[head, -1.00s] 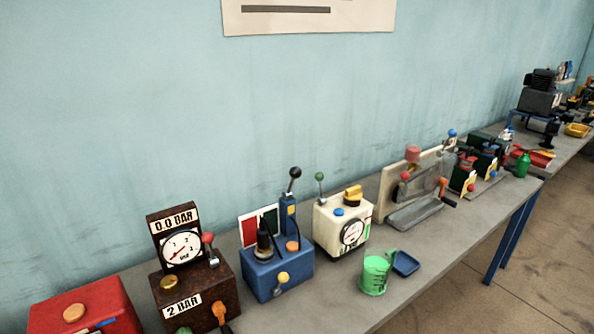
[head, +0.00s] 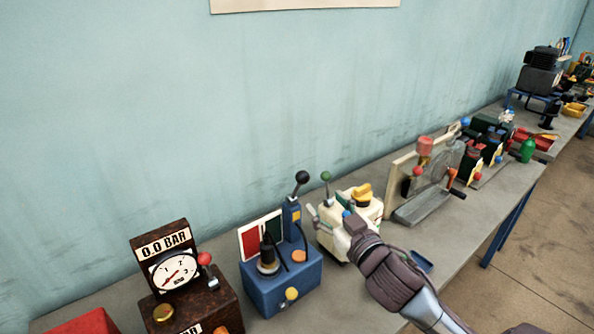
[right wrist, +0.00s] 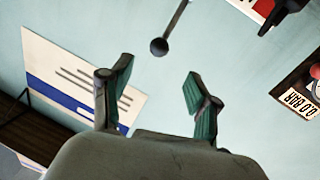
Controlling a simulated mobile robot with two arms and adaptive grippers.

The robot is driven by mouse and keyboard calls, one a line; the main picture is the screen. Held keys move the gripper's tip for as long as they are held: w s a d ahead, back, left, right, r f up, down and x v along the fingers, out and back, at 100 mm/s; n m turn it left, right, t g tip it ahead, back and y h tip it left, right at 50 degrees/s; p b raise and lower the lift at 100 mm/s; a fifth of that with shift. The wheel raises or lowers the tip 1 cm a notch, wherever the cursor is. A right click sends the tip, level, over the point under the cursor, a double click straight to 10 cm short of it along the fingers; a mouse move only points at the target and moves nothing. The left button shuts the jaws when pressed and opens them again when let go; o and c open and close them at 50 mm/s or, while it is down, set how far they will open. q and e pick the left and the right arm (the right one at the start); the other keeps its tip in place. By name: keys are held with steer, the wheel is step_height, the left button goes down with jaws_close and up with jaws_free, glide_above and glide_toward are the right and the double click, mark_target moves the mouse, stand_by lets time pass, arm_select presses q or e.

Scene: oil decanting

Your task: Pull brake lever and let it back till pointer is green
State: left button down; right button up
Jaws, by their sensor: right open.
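A blue box (head: 283,280) in the head view carries an upright red-and-green panel (head: 260,236) and a tall lever with a black ball knob (head: 302,178). A black cylindrical part (head: 267,252) stands before the panel; I cannot make out a pointer clearly. My right gripper (head: 328,212) is open and empty, just right of the lever, in front of the cream box. In the right wrist view the black knob (right wrist: 158,46) on its rod shows just beyond the open fingers (right wrist: 160,74), apart from them. My left gripper is not in view.
The cream box (head: 373,208) with a green-knobbed lever is partly hidden by my right arm. A brown gauge box (head: 180,297) stands left of the blue box. Grey lever equipment (head: 425,185) stands farther right. The blue wall rises behind the bench.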

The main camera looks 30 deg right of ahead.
mark_target(306, 180)
steer(key=w, duration=0.2)
steer(key=w+p, duration=0.1)
steer(key=w+r+p, duration=0.1)
steer(key=w, duration=0.1)
steer(key=shift+w+d, duration=0.3)
steer(key=shift+d, duration=0.05)
steer(key=w, duration=0.1)
steer(key=w+p, duration=0.1)
steer(key=w, duration=0.2)
steer(key=shift+d+f, duration=0.25)
steer(key=shift+w+d+p, duration=0.1)
steer(key=shift+w+p, duration=0.4)
steer(key=shift+w, duration=0.45)
steer(key=shift+w+f, duration=0.15)
steer(key=shift+w, duration=0.05)
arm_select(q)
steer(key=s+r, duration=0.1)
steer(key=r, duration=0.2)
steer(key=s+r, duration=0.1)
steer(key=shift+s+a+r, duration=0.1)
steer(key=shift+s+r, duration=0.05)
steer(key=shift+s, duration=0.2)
arm_select(e)
steer(key=shift+s, duration=0.1)
jaws_close()
